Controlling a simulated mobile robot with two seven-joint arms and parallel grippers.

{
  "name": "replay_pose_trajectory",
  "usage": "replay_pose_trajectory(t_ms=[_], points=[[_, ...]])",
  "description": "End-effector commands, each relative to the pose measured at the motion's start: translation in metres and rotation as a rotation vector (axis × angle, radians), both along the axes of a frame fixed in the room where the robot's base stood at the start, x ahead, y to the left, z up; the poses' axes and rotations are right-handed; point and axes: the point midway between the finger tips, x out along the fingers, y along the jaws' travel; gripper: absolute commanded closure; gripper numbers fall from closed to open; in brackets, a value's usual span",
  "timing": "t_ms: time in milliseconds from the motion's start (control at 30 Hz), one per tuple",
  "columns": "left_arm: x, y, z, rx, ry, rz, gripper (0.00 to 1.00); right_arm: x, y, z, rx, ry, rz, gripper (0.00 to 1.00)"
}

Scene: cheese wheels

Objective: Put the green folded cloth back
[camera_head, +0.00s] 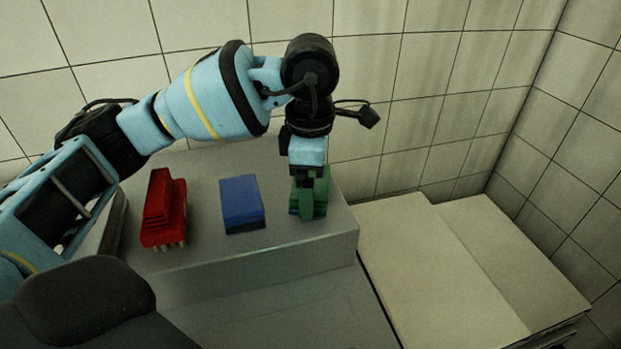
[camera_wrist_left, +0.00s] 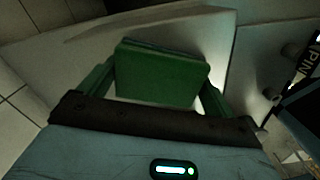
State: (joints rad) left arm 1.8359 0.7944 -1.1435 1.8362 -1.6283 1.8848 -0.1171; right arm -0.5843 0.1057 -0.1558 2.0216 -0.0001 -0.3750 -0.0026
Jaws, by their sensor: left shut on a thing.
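The green folded cloth (camera_head: 308,197) is at the right end of a raised grey ledge (camera_head: 262,264). My left gripper (camera_head: 309,190) points down over it and is shut on it. In the left wrist view the cloth (camera_wrist_left: 160,72) sits between the two green fingers of my left gripper (camera_wrist_left: 155,85). Whether the cloth rests on the ledge or is slightly above it, I cannot tell. My right gripper is not in view.
A blue folded cloth or sponge (camera_head: 242,204) lies left of the green cloth on the ledge. A red brush (camera_head: 163,210) with pale bristles lies farther left. Pale boards (camera_head: 433,262) fill the lower right, below the ledge. Tiled walls (camera_head: 440,90) close off the back and right.

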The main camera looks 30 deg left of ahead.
Motion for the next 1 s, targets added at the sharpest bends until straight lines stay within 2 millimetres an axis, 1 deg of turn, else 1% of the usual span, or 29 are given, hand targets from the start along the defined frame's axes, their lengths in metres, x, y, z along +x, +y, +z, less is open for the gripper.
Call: replay_pose_trajectory(t_ms=[33,67,100,333,467,567,767,800,900,1000], points=[[0.0,0.0,-0.001,0.0,0.0,0.0,0.06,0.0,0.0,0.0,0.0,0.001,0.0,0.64],[0.0,0.0,0.0,0.0,0.0,0.0,0.02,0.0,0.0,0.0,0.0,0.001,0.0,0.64],[0.0,0.0,0.0,0.0,0.0,0.0,0.0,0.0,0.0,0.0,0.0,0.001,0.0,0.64],[0.0,0.0,0.001,0.0,0.0,0.0,0.0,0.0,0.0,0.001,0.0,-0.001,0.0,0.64],[0.0,0.0,0.011,0.0,-0.001,0.001,0.0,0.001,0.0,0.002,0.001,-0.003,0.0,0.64],[0.001,0.0,0.027,-0.001,-0.004,0.0,0.0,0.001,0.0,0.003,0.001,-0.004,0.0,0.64],[0.0,0.0,0.068,0.0,-0.004,-0.001,0.0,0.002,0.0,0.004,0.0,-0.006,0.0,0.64],[0.0,0.0,0.077,0.0,-0.004,0.001,0.0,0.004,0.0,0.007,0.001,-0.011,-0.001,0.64],[0.0,0.0,0.096,-0.001,-0.006,0.0,0.0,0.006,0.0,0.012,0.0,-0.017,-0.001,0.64],[0.0,0.0,0.11,0.0,-0.004,0.0,0.0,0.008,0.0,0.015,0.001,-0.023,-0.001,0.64]])
